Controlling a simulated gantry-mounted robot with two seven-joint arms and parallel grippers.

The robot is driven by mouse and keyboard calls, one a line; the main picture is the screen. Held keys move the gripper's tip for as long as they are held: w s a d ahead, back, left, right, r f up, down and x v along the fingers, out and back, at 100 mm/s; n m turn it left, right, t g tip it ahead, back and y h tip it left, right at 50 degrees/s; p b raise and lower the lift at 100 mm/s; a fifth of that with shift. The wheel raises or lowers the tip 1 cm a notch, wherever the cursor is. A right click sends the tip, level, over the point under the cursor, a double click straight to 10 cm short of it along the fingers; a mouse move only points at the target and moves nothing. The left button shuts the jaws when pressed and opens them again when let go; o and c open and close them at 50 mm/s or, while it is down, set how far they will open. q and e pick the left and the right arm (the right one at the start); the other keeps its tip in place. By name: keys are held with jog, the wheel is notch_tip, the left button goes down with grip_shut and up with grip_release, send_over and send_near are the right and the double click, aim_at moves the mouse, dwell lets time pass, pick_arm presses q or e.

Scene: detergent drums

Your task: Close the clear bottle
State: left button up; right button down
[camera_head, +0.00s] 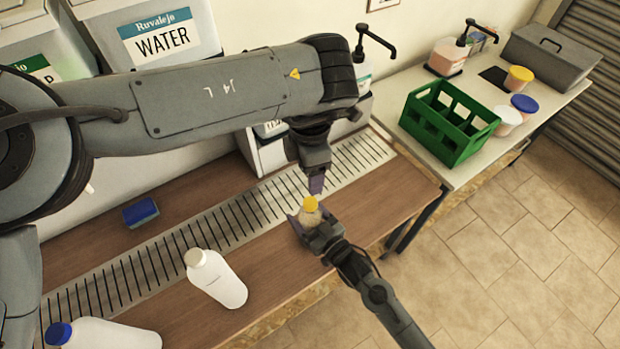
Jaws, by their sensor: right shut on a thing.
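The clear bottle (309,216) stands near the right end of the wooden counter and looks small and pale. A yellow cap (310,203) shows at its top; I cannot tell whether it is seated. My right gripper (308,225) comes in from the lower right and is shut around the bottle's body, hiding much of it. My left gripper (316,184) points down from above, its fingertips just over or at the yellow cap. The fingers overlap in this view, so I cannot tell whether they are open or shut.
A white bottle (216,279) with a beige cap and a blue-capped bottle (105,334) are at the front left. A blue sponge (141,212) lies behind the slotted drain (240,215). A green crate (447,123) and tubs (519,79) occupy the right table.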

pick_arm(q)
jog(key=shift+r, duration=0.4)
pick_arm(e)
grip_release()
jog(key=shift+s+d, duration=0.1)
pick_arm(q)
jog(key=shift+r+p, duration=0.8)
jog(key=shift+p, duration=0.05)
pick_arm(e)
jog(key=v, duration=1)
jog(key=shift+s+d, duration=0.2)
